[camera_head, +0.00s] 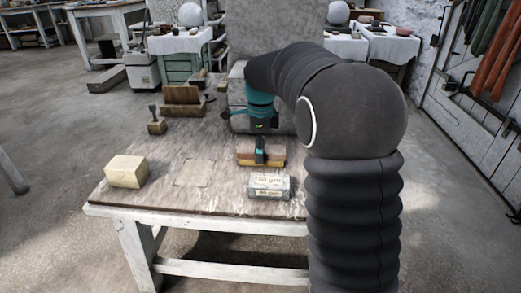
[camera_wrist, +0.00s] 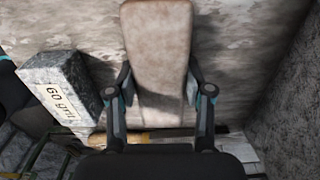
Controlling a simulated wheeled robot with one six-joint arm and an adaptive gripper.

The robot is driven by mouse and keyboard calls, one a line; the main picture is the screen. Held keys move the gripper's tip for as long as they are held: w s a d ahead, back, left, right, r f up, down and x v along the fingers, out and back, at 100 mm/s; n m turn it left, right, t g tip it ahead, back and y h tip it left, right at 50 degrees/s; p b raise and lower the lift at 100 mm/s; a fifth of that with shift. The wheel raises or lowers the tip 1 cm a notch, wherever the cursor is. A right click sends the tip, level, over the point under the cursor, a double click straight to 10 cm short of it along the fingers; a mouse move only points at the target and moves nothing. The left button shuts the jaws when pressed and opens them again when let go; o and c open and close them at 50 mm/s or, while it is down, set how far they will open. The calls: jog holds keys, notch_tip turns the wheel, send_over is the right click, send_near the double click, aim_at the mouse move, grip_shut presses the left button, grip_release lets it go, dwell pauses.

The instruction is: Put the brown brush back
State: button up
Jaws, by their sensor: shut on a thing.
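The brown brush (camera_head: 247,151) has a brown back and a yellowish underside in the head view. It lies lengthwise across the picture, right of the table's middle. In the wrist view its long tan-brown back (camera_wrist: 158,45) runs up between the fingers. My gripper (camera_head: 260,158) is above it with its fingers on its two long sides, shut on it; the gripper also shows in the wrist view (camera_wrist: 158,92). Whether the brush touches the table is hard to tell. A faint rectangular outline (camera_head: 195,173) is marked on the table to the left of the brush.
A grey grit block (camera_head: 269,186) lies just in front of the brush; it also shows in the wrist view (camera_wrist: 62,92). A cream block (camera_head: 125,171) is at the table's left front. A wooden holder (camera_head: 183,103) and a small stamp-like tool (camera_head: 156,124) stand behind. The table (camera_head: 150,197) is clear around the outline.

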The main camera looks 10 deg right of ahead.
jog(key=o, duration=1)
notch_tip(320, 180, up, 12)
jog(key=p, duration=0.2)
jog(key=s+r+n+t, duration=0.2)
jog(key=s+n, duration=0.4)
jog(key=s, duration=0.3)
jog(key=s+f+n+t, duration=0.1)
jog(key=s+f+n, duration=0.2)
jog(key=s+n, duration=0.2)
jog(key=s+f+n+t, duration=0.1)
jog(key=s+f+n, duration=0.2)
jog(key=s, duration=0.6)
jog(key=s+f+n+t, duration=0.1)
jog(key=s+f+n, duration=0.2)
jog(key=s+n, duration=0.4)
jog(key=shift+s+f+n+t, duration=0.25)
jog(key=shift+f+n+t, duration=0.05)
jog(key=shift+f, duration=0.05)
